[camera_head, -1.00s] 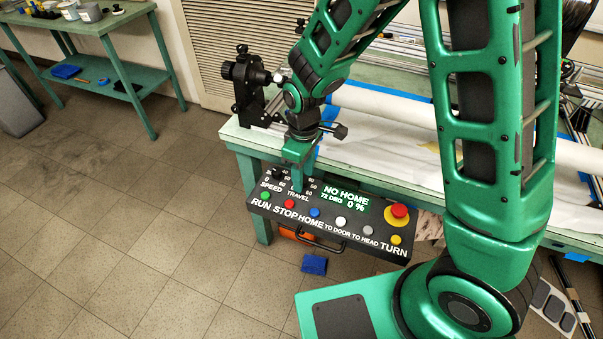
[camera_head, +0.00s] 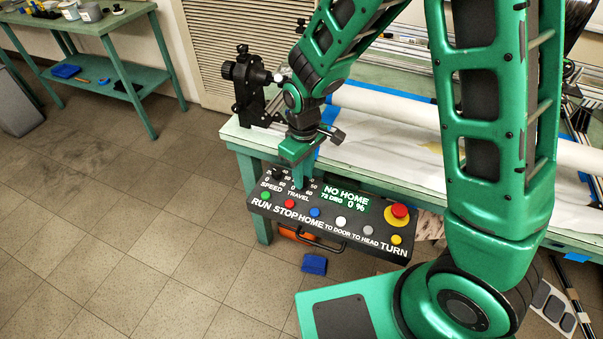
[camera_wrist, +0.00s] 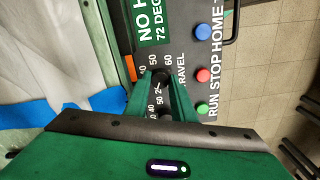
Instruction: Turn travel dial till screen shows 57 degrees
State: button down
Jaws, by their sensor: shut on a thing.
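The black control panel (camera_head: 330,225) hangs at the front edge of the green table, with SPEED and TRAVEL dials, coloured buttons and a screen. The screen (camera_head: 345,198) reads NO HOME, a degree figure and 0 %. In the wrist view the screen (camera_wrist: 155,22) shows 72 degrees, partly cut off. My gripper (camera_head: 299,186) points down at the panel, shut on the black travel dial (camera_wrist: 161,76), which sits between its fingertips in the wrist view. The head view hides this dial behind my fingers. The speed dial (camera_head: 279,174) is just left of my gripper.
A red stop knob (camera_head: 399,211) stands at the panel's right end. A row of buttons, including a red one (camera_head: 289,203), lies close in front of my fingers. A black handle (camera_head: 322,244) juts from the panel's front.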

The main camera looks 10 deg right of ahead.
jog(key=m, duration=0.4)
jog(key=shift+w+d+r, duration=0.1)
jog(key=shift+w, duration=0.15)
jog(key=shift+m, duration=1.7)
jog(key=c, duration=1.5)
grip_release()
jog(key=shift+s, duration=0.1)
notch_tip(320, 180, up, 11)
jog(key=shift+f, duration=0.15)
